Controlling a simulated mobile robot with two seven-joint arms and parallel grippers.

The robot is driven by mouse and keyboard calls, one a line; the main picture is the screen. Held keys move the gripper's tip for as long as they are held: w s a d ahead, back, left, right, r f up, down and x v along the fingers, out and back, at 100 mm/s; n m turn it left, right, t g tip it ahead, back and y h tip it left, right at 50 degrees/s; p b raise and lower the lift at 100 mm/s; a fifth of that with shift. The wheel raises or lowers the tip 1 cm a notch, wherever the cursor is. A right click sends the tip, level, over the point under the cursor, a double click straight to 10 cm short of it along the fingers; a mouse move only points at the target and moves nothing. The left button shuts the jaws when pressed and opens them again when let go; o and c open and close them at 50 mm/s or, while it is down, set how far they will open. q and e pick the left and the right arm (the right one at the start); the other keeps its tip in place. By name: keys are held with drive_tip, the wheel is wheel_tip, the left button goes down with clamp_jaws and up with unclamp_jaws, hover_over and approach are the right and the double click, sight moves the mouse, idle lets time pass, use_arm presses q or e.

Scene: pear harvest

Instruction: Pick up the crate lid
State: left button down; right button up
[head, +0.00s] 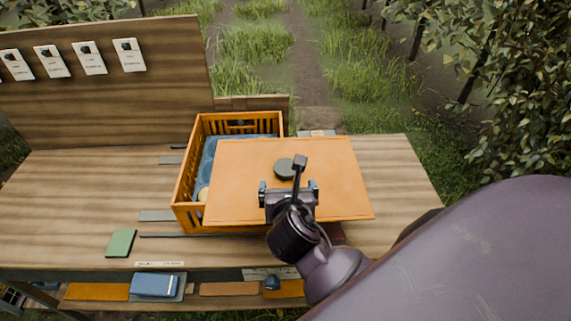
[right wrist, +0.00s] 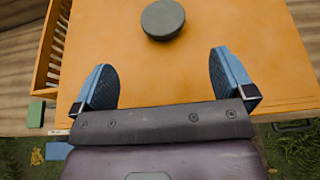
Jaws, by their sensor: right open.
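The crate lid (head: 340,180) is a flat orange board with a round dark grey knob (head: 284,169) near its middle. It lies askew over the right part of the orange slatted crate (head: 187,180), leaving the crate's left side uncovered. My right gripper (head: 289,187) is over the lid, just on the near side of the knob. In the right wrist view its two blue fingers (right wrist: 166,80) are spread wide, with the knob (right wrist: 162,19) ahead of and beyond them, not between them. Whether the fingertips touch the lid cannot be told. My left gripper is not in view.
The wooden bench (head: 80,200) has free room left of the crate. A green block (head: 121,243) lies near its front edge. A blue item (head: 155,284) sits on the lower shelf. A wooden back panel (head: 110,100) with white cards stands at the back left.

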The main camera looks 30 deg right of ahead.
sight(286, 166)
drive_tip(key=x, duration=0.4)
drive_tip(key=shift+w+d+f, duration=0.1)
drive_tip(key=shift+w, duration=0.1)
drive_tip(key=shift+x, duration=3.05)
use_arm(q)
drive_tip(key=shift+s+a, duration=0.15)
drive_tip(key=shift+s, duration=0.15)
use_arm(e)
drive_tip(key=shift+d, duration=0.1)
drive_tip(key=shift+c, duration=0.3)
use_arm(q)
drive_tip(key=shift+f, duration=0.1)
use_arm(e)
drive_tip(key=c, duration=1.2)
